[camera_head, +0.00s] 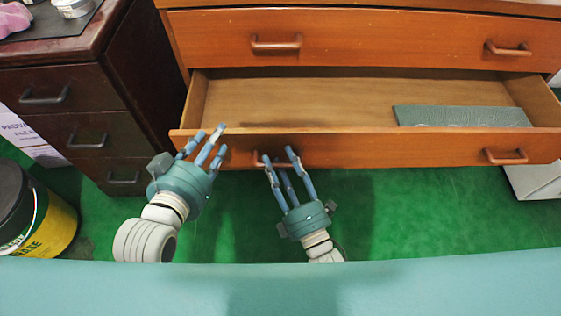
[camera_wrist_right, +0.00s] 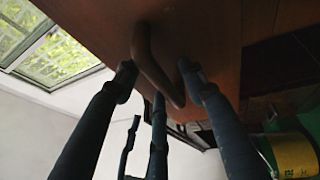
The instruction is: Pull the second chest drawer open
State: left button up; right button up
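The wooden chest's second drawer (camera_head: 340,150) stands well open below the shut top drawer (camera_head: 380,38). Its right handle (camera_head: 506,156) is free; its left handle shows partly in the head view and more clearly in the right wrist view (camera_wrist_right: 155,68). My right gripper (camera_head: 279,157) is at the left handle from below, its fingers spread. In the right wrist view the handle lies between the fingertips (camera_wrist_right: 157,72), with no clear grip on it. My left gripper (camera_head: 207,138) is open, fingers spread, at the drawer's left front corner. Whether it touches the drawer is unclear.
A flat grey-green patterned thing (camera_head: 462,116) lies in the drawer's right part. A dark cabinet (camera_head: 85,110) stands close on the left. A black and yellow bucket (camera_head: 35,215) stands on the green floor (camera_head: 420,205), which is clear in front right.

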jog(key=v, duration=1.2)
dwell(0.4)
